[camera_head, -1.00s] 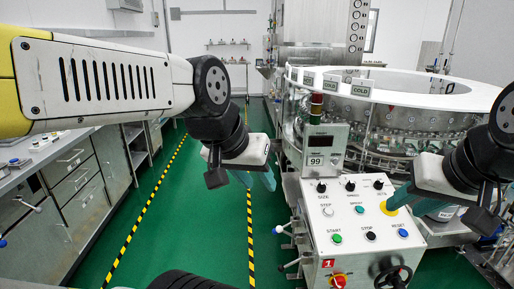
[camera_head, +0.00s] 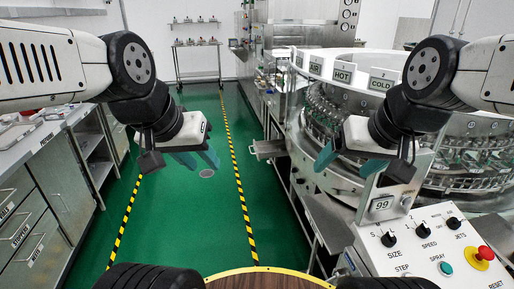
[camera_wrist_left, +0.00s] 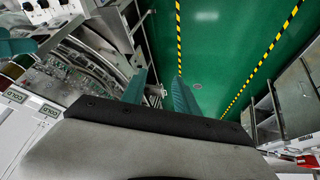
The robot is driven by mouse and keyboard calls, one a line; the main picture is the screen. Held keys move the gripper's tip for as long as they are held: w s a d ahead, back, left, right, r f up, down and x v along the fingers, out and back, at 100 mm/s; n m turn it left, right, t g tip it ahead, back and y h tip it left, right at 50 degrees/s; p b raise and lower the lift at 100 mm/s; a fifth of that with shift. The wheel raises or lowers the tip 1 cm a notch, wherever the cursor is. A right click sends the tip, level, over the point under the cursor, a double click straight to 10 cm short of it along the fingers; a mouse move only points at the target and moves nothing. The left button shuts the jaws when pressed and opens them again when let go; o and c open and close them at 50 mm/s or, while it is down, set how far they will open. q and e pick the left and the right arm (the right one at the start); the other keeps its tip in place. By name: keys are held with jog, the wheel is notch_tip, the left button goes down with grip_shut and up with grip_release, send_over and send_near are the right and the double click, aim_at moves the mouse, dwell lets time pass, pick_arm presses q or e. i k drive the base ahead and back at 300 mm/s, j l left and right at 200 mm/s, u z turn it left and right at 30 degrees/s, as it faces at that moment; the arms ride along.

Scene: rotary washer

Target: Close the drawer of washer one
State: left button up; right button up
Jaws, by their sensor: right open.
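The round rotary washer (camera_head: 340,185) with a white ring top fills the right side of the head view. Its ring carries AIR, HOT and COLD labels. A small metal drawer-like box (camera_head: 268,149) juts out into the aisle at the washer's left side; I cannot tell for sure that it is the drawer of washer one. My left gripper (camera_head: 196,160) is open and empty above the green floor, left of that box and apart from it. Its two teal fingers (camera_wrist_left: 160,92) stand apart in the left wrist view. My right gripper (camera_head: 348,163) is open and empty in front of the washer.
A control panel (camera_head: 430,245) with knobs and a red button stands at lower right. Grey drawer cabinets (camera_head: 50,195) line the left side. The green aisle (camera_head: 185,225) with yellow-black stripes is clear. A rack (camera_head: 197,60) stands at the far end.

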aim_at(273, 149)
jog(key=i+j, duration=0.7)
jog(key=i, duration=0.55)
jog(key=i+j, duration=0.1)
jog(key=i, duration=0.5)
jog(key=i+j+z, duration=0.1)
jog(key=i, duration=0.55)
